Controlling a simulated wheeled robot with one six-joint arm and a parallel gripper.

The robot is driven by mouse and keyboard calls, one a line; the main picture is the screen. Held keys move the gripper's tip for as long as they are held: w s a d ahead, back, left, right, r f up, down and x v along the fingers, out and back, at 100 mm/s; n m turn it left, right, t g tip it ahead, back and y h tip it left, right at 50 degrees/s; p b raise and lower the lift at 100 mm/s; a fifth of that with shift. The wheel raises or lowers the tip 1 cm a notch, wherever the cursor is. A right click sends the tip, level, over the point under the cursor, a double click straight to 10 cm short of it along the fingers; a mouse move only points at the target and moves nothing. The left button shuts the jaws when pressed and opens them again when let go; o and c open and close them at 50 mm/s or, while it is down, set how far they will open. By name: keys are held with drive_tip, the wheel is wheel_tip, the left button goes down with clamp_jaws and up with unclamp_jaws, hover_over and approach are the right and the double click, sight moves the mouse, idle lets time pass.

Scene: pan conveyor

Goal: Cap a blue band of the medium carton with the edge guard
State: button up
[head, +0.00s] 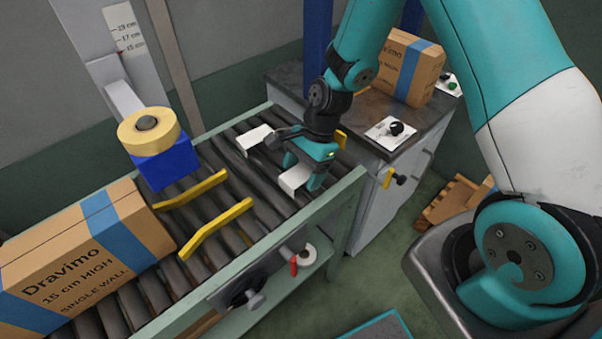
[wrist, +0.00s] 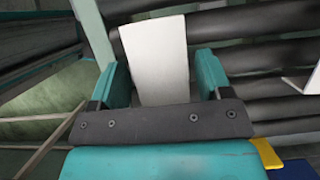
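A brown carton (head: 70,265) printed "Dravimo 15 cm HIGH" stands on the roller conveyor at the left, with blue bands (head: 108,228) around it. Another brown carton (head: 390,52) with a blue band is at the back right; I cannot tell which is medium. My gripper (head: 302,174) is low over the rollers, right of the near carton and apart from it. A white edge guard (head: 293,178) is between its fingers, also in the wrist view (wrist: 155,55); whether they clamp it is unclear. A second white piece (head: 253,137) is beyond the gripper, at the right in the wrist view (wrist: 300,82).
Yellow guide bars (head: 215,228) cross the conveyor between carton and gripper. A blue block with a yellow roll-like top (head: 150,132) hangs from the height gauge post above the conveyor. A grey cabinet (head: 365,195) stands at the conveyor's right end. Rollers around the gripper are mostly bare.

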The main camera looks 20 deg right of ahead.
drive_tip(key=c, duration=0.7)
drive_tip(key=shift+r, duration=0.1)
